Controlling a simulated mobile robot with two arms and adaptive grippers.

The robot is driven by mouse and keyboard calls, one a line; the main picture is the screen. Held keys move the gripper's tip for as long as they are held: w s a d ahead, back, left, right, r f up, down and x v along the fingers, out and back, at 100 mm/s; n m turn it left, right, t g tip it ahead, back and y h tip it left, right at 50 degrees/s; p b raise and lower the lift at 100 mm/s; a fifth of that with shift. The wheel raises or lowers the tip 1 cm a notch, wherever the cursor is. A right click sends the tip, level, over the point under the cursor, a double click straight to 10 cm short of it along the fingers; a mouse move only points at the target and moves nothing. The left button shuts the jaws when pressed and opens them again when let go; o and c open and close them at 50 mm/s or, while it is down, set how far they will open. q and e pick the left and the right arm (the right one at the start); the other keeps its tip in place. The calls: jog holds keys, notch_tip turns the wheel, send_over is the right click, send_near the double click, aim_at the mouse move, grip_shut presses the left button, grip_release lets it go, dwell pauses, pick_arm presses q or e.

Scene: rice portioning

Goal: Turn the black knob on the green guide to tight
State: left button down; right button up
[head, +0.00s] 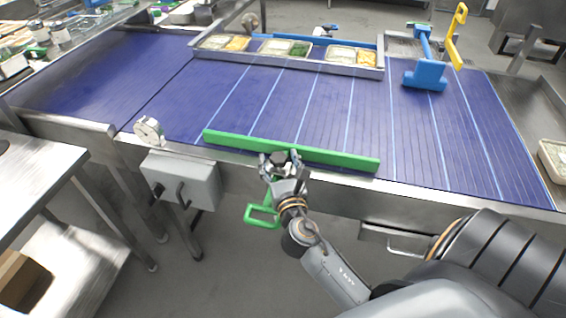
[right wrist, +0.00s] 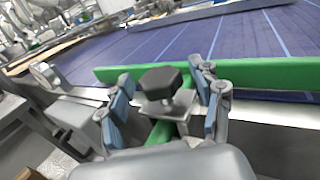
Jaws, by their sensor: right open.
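The green guide (head: 335,156) lies along the front edge of the blue conveyor belt, and its green handle (head: 262,215) hangs below the edge. The black knob (right wrist: 160,82) sits on a metal bracket at the guide's near side. My right gripper (head: 280,158) is at the knob. In the right wrist view its two fingers (right wrist: 165,97) are open, one on each side of the knob, with gaps visible between them and it. In the head view the gripper partly covers the knob. My left gripper is not in view.
A metal rail with several food trays (head: 285,47) crosses the belt's far side. A blue stand (head: 425,75) is on the belt at right. A grey control box (head: 183,180) hangs left of the guide. The middle of the belt is clear.

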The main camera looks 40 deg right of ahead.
jog(key=v, duration=1.1)
jog(key=shift+s, duration=0.2)
